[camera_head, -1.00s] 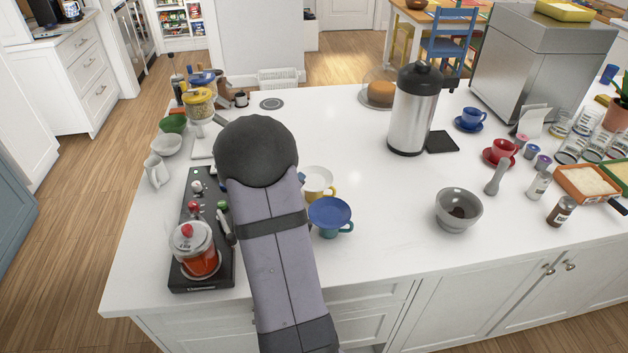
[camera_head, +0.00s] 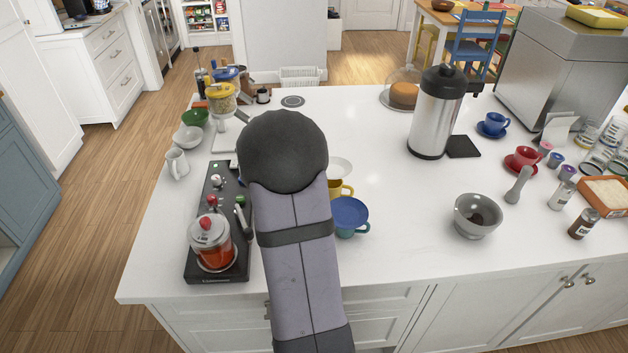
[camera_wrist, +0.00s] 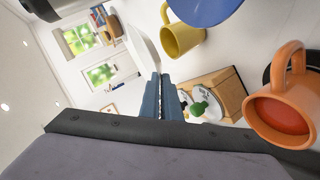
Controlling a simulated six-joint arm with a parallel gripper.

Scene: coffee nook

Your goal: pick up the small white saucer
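The small white saucer (camera_head: 340,167) shows right of my arm in the head view, above the yellow cup (camera_head: 340,187). In the wrist view the saucer (camera_wrist: 143,42) is seen nearly edge-on, with its lower edge at my fingertips. My gripper (camera_wrist: 161,77) has its two blue-grey fingers close together and appears shut on the saucer's rim. The saucer looks clear of the yellow cup (camera_wrist: 182,33), which stands apart from it. In the head view my arm hides the gripper.
A blue saucer (camera_head: 349,211) sits on a teal cup (camera_head: 347,232) in front of the yellow cup. An orange mug (camera_wrist: 283,108) stands near in the wrist view. A black machine with a red-filled jar (camera_head: 213,246) is on the left. Open counter lies to the right, before the grey bowl (camera_head: 477,215).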

